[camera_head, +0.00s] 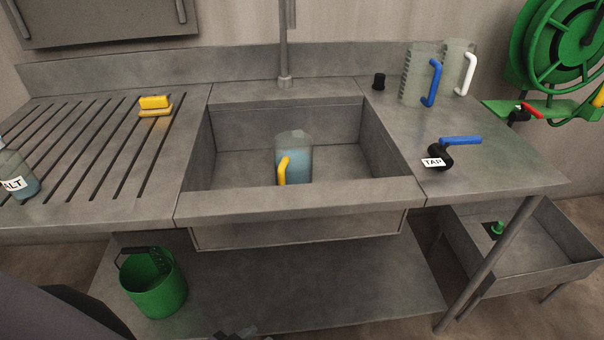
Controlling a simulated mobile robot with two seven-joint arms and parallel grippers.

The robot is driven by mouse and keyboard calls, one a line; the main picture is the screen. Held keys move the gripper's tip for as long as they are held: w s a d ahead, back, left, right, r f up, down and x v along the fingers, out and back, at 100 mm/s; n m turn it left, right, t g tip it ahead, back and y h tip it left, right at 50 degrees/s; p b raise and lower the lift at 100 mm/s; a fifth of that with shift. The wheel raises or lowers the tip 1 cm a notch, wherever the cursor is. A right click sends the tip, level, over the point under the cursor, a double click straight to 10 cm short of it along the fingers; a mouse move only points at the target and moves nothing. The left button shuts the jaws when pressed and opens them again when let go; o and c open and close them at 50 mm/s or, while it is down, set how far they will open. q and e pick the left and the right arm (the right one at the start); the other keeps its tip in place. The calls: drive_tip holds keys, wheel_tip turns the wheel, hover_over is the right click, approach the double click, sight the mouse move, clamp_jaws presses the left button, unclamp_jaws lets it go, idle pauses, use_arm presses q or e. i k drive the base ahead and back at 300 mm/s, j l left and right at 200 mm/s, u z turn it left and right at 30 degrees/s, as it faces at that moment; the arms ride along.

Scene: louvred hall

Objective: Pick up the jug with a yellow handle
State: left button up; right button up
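The jug with a yellow handle (297,155) stands upright inside the sink basin (235,165), near its front wall. Its body is translucent with a bluish lower part, and the yellow handle (282,170) is at its left front. The front rim of the sink hides the jug's base. Nothing is holding the jug.
A blue-handled jug (418,78) and a white-handled jug (458,68) stand on the right counter, behind a blue-levered tap (450,150). A yellow brush-like block (155,103) and a labelled bottle (14,170) are left. A green bucket (152,283) is below.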

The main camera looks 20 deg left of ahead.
sight(293, 150)
drive_tip(key=k+j+z, duration=0.15)
drive_tip(key=j+z, duration=0.2)
drive_tip(key=k+j+z, duration=0.2)
drive_tip(key=z, duration=0.15)
